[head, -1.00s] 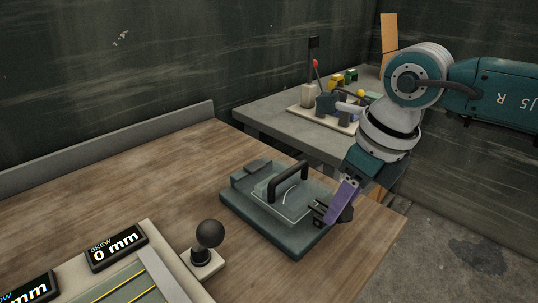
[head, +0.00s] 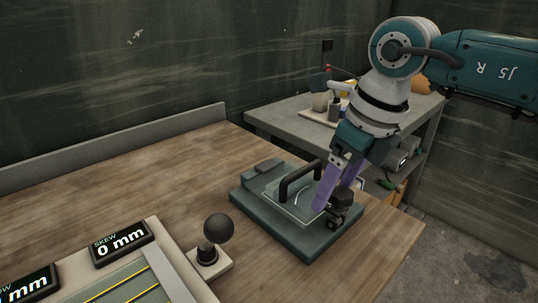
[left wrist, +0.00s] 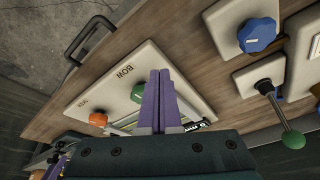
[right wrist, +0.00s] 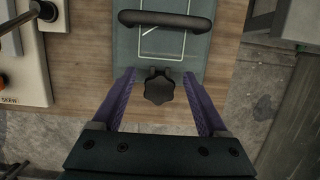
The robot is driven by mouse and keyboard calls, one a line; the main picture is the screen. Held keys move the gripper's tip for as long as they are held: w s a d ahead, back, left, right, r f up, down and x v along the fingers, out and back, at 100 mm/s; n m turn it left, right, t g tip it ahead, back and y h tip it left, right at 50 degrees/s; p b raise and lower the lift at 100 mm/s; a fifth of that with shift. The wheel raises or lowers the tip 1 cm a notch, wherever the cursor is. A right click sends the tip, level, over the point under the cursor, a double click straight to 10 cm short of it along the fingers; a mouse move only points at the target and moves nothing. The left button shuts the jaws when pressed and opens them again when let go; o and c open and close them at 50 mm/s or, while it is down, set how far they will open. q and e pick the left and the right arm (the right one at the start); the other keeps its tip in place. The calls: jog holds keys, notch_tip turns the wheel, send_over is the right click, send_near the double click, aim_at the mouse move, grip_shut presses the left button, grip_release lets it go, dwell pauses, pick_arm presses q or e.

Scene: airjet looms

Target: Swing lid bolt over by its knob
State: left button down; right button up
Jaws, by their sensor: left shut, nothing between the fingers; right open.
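The lid bolt's black lobed knob (right wrist: 158,88) is at the near edge of the dark teal lidded fixture (right wrist: 128,50) in the right wrist view. In the head view the knob (head: 340,203) is at the fixture's right corner, partly behind a purple finger. My right gripper (right wrist: 159,75) is open, its fingers on either side of the knob with visible gaps. It comes down from above in the head view (head: 335,198). The lid has a clear window and a black handle (head: 299,178). My left gripper (left wrist: 159,73) is shut and empty above a panel marked BOW.
A black ball-topped lever (head: 218,228) and a SKEW display (head: 121,244) stand left of the fixture on the wooden table (head: 120,185). A grey bench (head: 285,125) with several items stands behind. Blue (left wrist: 258,35) and green knobs show in the left wrist view.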

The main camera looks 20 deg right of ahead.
jog(key=p+v, duration=0.2)
jog(key=w+p+v, duration=0.1)
jog(key=p+v, duration=0.3)
jog(key=v, duration=0.1)
jog(key=shift+w+a+r, duration=0.2)
jog(key=shift+w+a, duration=0.05)
jog(key=shift+a, duration=0.05)
pick_arm(q)
notch_tip(320, 180, up, 6)
jog(key=shift+d+f, duration=0.1)
pick_arm(e)
jog(key=shift+f, duration=0.1)
